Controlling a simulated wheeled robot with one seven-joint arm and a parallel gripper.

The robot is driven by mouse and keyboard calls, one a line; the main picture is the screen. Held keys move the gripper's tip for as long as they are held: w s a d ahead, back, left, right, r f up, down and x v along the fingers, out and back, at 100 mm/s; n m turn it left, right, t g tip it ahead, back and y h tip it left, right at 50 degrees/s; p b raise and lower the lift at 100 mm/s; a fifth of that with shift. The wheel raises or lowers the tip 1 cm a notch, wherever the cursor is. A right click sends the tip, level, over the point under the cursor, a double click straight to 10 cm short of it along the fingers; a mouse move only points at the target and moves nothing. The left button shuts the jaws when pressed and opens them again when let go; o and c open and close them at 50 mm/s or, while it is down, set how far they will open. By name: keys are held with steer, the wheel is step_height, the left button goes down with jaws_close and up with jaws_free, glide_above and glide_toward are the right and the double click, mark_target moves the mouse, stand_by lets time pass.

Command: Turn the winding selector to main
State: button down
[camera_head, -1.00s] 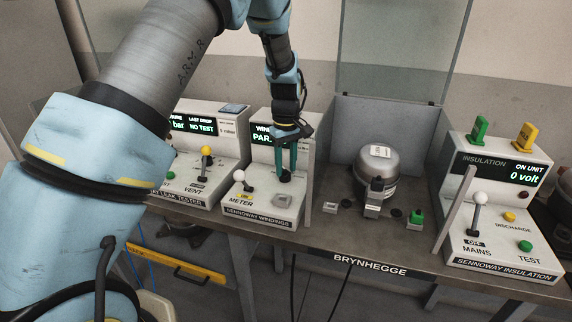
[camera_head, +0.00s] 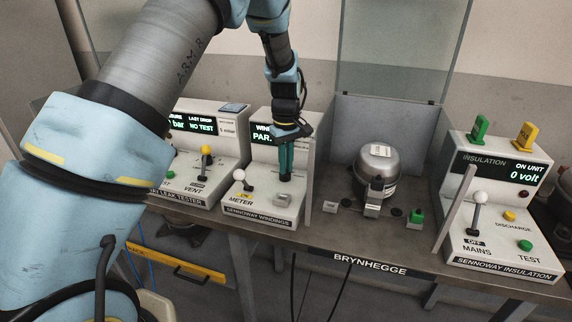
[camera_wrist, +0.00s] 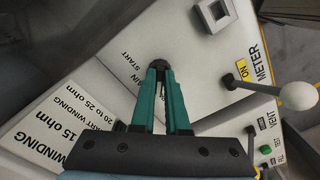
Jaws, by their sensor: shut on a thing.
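The winding selector is a small black knob (camera_wrist: 159,66) on the white sloping face of the windings box (camera_head: 258,212). My gripper (camera_wrist: 161,77) has teal fingers, and they are shut on the knob. Printed around the knob in the wrist view are "START" and a partly hidden word ending in "IN". The knob's pointer is hidden by the fingers, so I cannot tell its setting. In the head view my gripper (camera_head: 286,175) reaches straight down onto the box.
The leak tester (camera_head: 205,183) is on the left. A compressor (camera_head: 377,165) and the insulation tester (camera_head: 504,210) are on the right.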

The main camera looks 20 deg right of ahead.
steer(key=m+b, duration=0.1)
steer(key=m, duration=0.3)
steer(key=shift+a+m, duration=0.15)
steer(key=shift+m, duration=0.15)
steer(key=m, duration=0.4)
steer(key=shift+w+m+b, duration=0.1)
steer(key=shift+m+b, duration=0.3)
stand_by(0.3)
steer(key=c, duration=0.9)
jaws_free()
steer(key=shift+a, duration=0.1)
step_height(320, 180, up, 11)
steer(key=shift+f+b, duration=0.1)
steer(key=shift+b, duration=1.15)
